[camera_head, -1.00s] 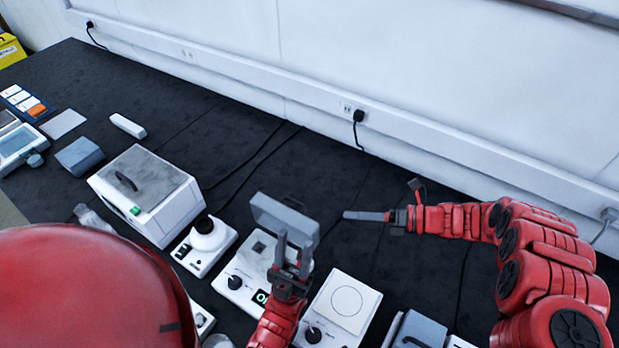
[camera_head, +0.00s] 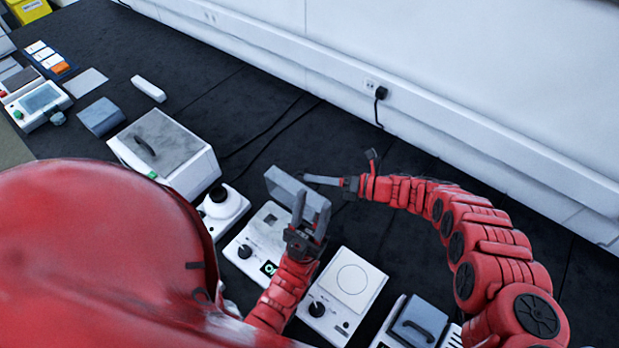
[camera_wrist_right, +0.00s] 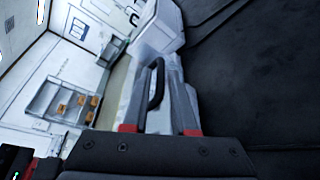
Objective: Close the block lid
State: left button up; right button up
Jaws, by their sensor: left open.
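The white block unit (camera_head: 236,239) has a black knob and a small lit display. Its grey lid (camera_head: 283,182) stands raised, tilted up at the unit's back. My left gripper (camera_head: 311,203) is open at the right part of the lid's near face, with its fingers pointing up; contact is unclear. My right gripper (camera_head: 306,178) reaches in from the right behind the lid's upper edge. In the right wrist view its fingers (camera_wrist_right: 160,95) are apart. A black handle (camera_wrist_right: 156,86) shows between them; which thing it belongs to is unclear.
A white box with a black handle (camera_head: 190,178) and a small round-topped device (camera_head: 224,205) stand to the left. A white plate device (camera_head: 354,280) stands close on the right, with a grey-lidded unit (camera_head: 419,321) beyond. Dark bench is clear behind the lid, apart from cables.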

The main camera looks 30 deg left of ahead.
jog(key=shift+x, duration=1.1)
grip_shut()
dwell(0.7)
